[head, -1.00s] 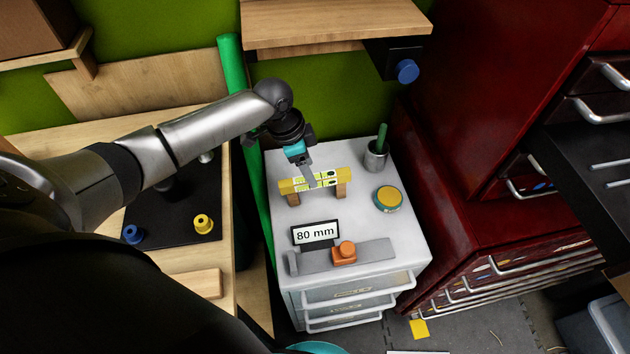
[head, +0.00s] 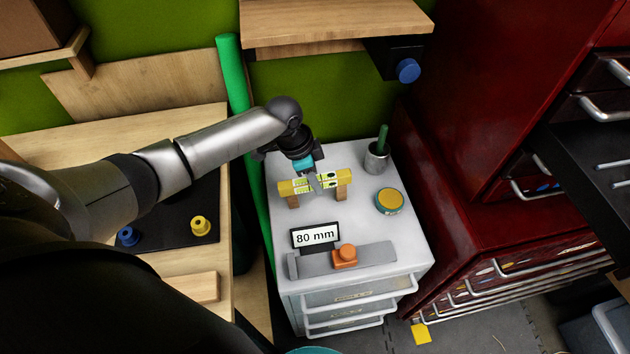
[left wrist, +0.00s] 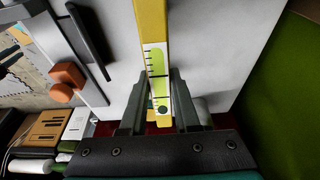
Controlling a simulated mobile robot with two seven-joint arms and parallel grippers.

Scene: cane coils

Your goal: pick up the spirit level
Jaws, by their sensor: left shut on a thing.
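The spirit level (head: 288,187) is a yellow bar with pale, green-marked panels. In the head view it rests across two small wooden blocks (head: 341,193) on the white drawer cabinet. My left gripper (head: 318,182) comes down on the level's middle and is shut on it. In the left wrist view the two grey fingers (left wrist: 158,100) stand on either side of the level (left wrist: 152,25), at a panel with a green vial. The fingers cover part of the level in the head view. My right gripper is not in view.
On the white cabinet top (head: 350,225) are a yellow-topped round tin (head: 389,201), a grey cup (head: 376,157) with a green stick, an "80 mm" sign (head: 315,235) and a grey bar with an orange slider (head: 345,256). A wooden shelf (head: 335,25) overhangs behind. A red cabinet stands right.

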